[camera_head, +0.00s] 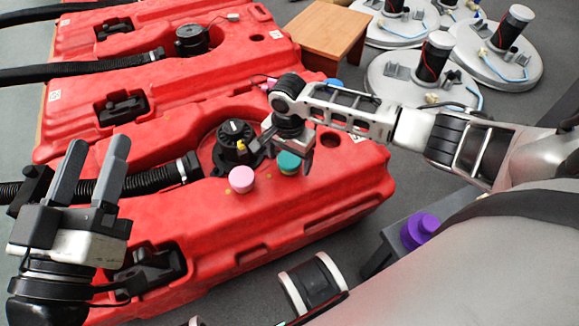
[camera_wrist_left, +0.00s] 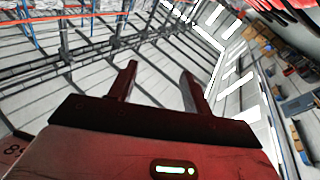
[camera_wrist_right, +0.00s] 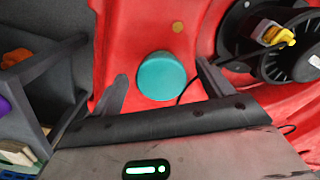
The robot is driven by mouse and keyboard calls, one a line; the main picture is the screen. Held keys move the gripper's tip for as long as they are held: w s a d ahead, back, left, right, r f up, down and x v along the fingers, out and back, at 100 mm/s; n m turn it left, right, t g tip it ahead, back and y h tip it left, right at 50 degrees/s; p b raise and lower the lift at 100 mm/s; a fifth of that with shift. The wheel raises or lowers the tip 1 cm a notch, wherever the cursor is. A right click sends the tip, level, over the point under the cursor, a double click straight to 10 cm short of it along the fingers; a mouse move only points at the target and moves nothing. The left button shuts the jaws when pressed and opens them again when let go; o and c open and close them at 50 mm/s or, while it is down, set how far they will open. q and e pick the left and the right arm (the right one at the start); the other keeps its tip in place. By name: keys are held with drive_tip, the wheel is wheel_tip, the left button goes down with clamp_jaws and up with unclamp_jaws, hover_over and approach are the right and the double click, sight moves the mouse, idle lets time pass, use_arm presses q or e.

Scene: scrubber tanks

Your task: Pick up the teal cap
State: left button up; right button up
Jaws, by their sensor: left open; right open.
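The teal cap (camera_head: 289,164) sits on top of the front red tank (camera_head: 215,245), right of a black round fitting. In the right wrist view the round teal cap (camera_wrist_right: 161,77) lies ahead, between the lines of the two fingers. My right gripper (camera_head: 284,157) is open just above the cap and partly covers it in the head view. I cannot tell whether its fingers touch the cap. My left gripper (camera_head: 95,150) is open and empty over the left end of the tank, fingers pointing up. The left wrist view shows only the room beyond its fingers (camera_wrist_left: 158,80).
A pink cap (camera_head: 242,179) stands left of the teal one. The black fitting (camera_head: 234,143) with a yellow part (camera_wrist_right: 272,34) is close by. A black hose (camera_head: 150,180) crosses the tank. A purple object (camera_head: 420,232) sits on a grey stand at the right.

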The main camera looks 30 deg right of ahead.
drive_tip(key=shift+f, duration=0.4)
drive_tip(key=c, duration=1.1)
use_arm(q)
drive_tip(key=shift+w+r+m+h, duration=0.1)
drive_tip(key=shift+r+m+h, duration=0.3)
drive_tip(key=shift+r+m, duration=0.15)
use_arm(e)
drive_tip(key=shift+o, duration=0.2)
